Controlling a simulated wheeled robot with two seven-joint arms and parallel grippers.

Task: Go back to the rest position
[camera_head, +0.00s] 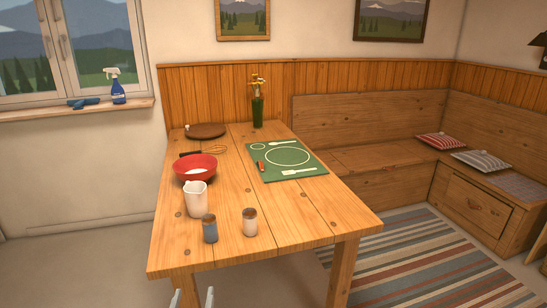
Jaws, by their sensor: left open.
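My left gripper (192,297) shows only as two pale fingertips at the bottom edge of the head view. They are apart with nothing between them, in front of the near edge of the wooden table (290,229) and apart from the things on it. The rest of that gripper is cut off by the picture edge. My right gripper is not in view.
A corner bench (370,155) stands behind.

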